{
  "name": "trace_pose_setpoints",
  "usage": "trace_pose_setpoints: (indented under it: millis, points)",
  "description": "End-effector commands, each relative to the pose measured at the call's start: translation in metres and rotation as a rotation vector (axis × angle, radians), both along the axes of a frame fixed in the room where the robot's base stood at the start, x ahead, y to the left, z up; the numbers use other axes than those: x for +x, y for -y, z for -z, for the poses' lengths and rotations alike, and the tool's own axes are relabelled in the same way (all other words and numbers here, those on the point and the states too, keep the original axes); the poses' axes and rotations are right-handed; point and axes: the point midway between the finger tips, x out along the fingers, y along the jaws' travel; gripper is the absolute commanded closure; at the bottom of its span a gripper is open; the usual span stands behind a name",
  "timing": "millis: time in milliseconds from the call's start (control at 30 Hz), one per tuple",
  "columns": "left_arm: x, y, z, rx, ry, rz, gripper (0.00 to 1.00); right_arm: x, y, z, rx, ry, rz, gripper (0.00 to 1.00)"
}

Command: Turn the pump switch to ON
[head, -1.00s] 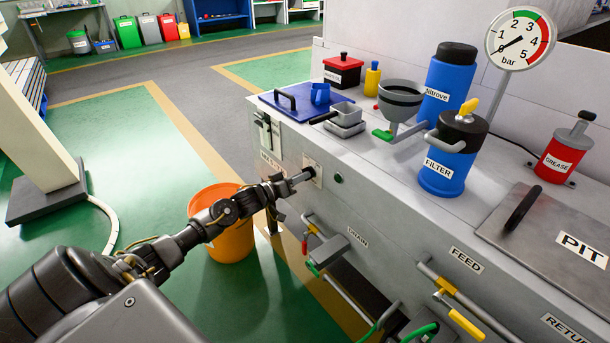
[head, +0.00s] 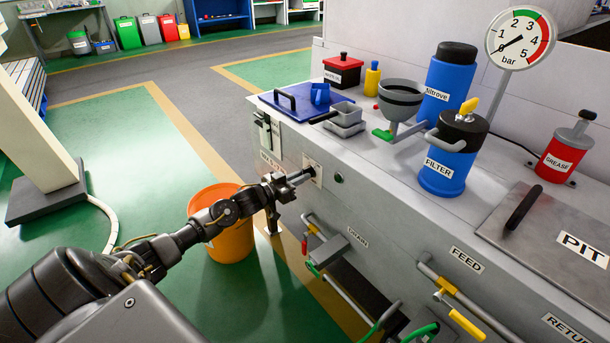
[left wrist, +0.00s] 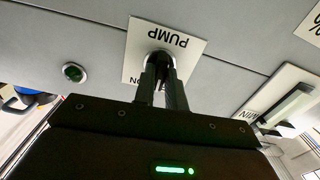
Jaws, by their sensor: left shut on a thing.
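The pump switch (left wrist: 160,61) is a dark knob on a white plate marked PUMP (left wrist: 185,45), on the front face of the machine. The plate also shows in the head view (head: 315,167). My left gripper (head: 306,174) reaches the plate from the left and is shut on the switch. In the left wrist view its two fingers (left wrist: 163,82) close around the knob, hiding most of it. The right gripper is not in view.
A green round lamp or button (head: 338,178) sits right of the plate. An orange bucket (head: 232,240) stands on the floor below my arm. DRAIN and FEED valves (head: 452,303) jut out lower right. The gauge (head: 520,40) needle points near 0.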

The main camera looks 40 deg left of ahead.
Motion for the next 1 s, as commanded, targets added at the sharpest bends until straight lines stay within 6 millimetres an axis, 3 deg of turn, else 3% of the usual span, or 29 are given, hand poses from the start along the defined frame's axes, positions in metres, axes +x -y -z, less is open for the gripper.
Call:
trace_pose_setpoints:
  millis: [200,567,800,833,1000]
  points:
    - [-0.0002,-0.0004,0.0017,0.273,0.08,0.0,1.0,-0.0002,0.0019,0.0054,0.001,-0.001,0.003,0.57]
    - [-0.0002,-0.0007,0.0009,0.332,0.098,-0.001,1.0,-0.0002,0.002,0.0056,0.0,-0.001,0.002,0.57]
    - [-0.0002,-0.0005,0.0014,0.558,0.166,0.0,1.0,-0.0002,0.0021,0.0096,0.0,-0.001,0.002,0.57]
    - [-0.0002,-0.0005,0.0008,0.559,0.166,0.0,0.85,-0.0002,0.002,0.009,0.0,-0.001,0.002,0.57]
    - [0.0001,0.0,0.0005,0.554,0.166,0.0,0.62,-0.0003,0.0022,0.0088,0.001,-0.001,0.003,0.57]
